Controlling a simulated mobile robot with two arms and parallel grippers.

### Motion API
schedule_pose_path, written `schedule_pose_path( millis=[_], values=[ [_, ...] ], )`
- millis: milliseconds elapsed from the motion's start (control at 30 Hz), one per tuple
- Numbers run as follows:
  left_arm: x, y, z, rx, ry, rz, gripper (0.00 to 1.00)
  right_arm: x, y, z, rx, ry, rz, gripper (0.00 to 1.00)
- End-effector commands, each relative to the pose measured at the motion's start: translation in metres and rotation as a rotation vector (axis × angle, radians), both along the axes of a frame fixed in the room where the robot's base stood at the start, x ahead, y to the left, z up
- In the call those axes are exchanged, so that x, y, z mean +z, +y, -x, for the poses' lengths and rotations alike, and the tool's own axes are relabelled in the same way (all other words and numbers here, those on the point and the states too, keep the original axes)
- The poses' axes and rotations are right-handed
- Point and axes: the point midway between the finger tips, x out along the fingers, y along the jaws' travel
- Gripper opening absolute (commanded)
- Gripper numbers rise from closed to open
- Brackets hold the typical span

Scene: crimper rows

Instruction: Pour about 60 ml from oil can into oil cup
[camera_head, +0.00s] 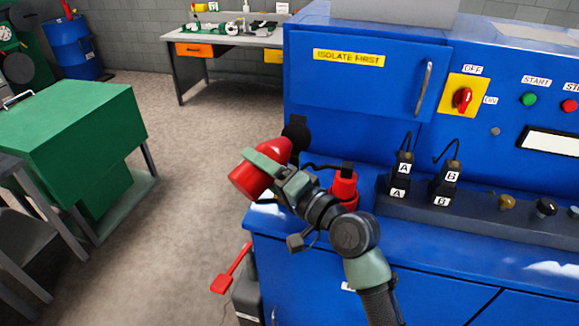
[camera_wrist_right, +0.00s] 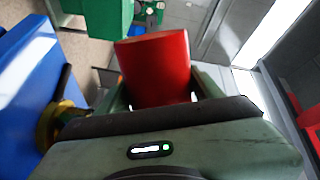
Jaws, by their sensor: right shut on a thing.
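The red oil can (camera_head: 248,181) is in the jaws of my right gripper (camera_head: 268,165). It is tilted, its wide end at lower left and its narrower end towards the blue machine. The can also shows in the right wrist view (camera_wrist_right: 155,65), between the fingers. A brass-coloured fitting (camera_wrist_right: 52,122), possibly the oil cup, sits beside the blue machine in the wrist view. The spout tip and any oil flow are hidden. My left gripper is out of view.
The blue machine (camera_head: 350,85) fills the right side. A red container (camera_head: 344,187) stands on its ledge behind my right arm. Black blocks marked A and B (camera_head: 445,183) stand farther right. A green cabinet (camera_head: 75,125) is at left, with open floor between.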

Motion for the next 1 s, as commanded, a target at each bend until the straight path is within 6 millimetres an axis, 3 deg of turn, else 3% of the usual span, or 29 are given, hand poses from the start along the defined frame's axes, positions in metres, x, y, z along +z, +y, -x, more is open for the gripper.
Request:
schedule_pose_path(
  millis=[167,200,333,400,567,733,1000],
  values=[
    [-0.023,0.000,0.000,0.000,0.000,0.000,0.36,-0.017,-0.002,-0.002,0.001,-0.099,0.098,0.15],
    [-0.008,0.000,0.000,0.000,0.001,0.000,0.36,0.002,-0.002,-0.002,0.001,-0.120,0.115,0.15],
    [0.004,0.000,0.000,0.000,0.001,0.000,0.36,0.021,-0.005,-0.005,0.001,-0.195,0.191,0.15],
    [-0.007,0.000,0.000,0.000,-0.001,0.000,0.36,0.015,-0.009,-0.009,0.001,-0.271,0.271,0.15],
    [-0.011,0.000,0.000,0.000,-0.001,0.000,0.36,0.019,-0.008,-0.008,0.006,-0.483,0.484,0.15],
    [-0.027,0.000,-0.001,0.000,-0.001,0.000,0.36,-0.002,-0.003,-0.004,0.007,-0.618,0.621,0.15],
    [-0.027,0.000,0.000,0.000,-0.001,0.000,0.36,-0.005,0.002,0.001,0.008,-0.837,0.838,0.15]
  ],
)
